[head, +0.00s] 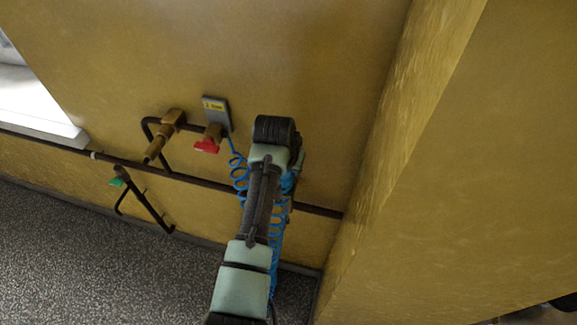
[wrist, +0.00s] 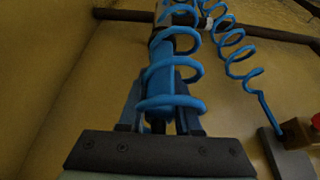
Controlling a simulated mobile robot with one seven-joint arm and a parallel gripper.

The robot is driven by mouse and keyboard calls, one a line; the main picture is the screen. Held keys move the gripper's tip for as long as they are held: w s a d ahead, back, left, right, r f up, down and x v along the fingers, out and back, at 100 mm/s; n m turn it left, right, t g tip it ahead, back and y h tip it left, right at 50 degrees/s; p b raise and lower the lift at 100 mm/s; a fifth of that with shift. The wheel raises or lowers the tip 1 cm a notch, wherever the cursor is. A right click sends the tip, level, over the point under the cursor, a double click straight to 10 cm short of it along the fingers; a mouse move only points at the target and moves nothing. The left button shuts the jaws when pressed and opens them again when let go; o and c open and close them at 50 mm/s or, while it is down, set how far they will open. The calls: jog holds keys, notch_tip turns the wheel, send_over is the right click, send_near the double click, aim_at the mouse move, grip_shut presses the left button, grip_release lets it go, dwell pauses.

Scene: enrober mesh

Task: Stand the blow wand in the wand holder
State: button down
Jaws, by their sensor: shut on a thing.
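The blow wand (wrist: 161,75), a blue body with a grey part beyond it, runs up the middle of the wrist view. My gripper (wrist: 160,88) is shut on it, one finger on each side. A blue coiled hose (wrist: 172,103) loops in front of the wand and partly covers it. In the head view my arm hides the wand and most of my gripper; the blue hose (head: 238,176) shows beside and behind the arm. I cannot make out the wand holder for certain in either view.
A red-handled valve (head: 207,146) and a grey plate with a yellow label (head: 216,112) are on the yellow wall, left of my arm. A dark pipe (head: 190,177) runs along the wall. A yellow wall corner (head: 385,150) stands close on the right. Speckled floor (head: 90,260) is clear at lower left.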

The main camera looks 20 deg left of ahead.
jog(key=shift+f, duration=0.1)
jog(key=c, duration=0.5)
grip_release()
jog(key=v, duration=1.3)
jog(key=shift+b, duration=0.4)
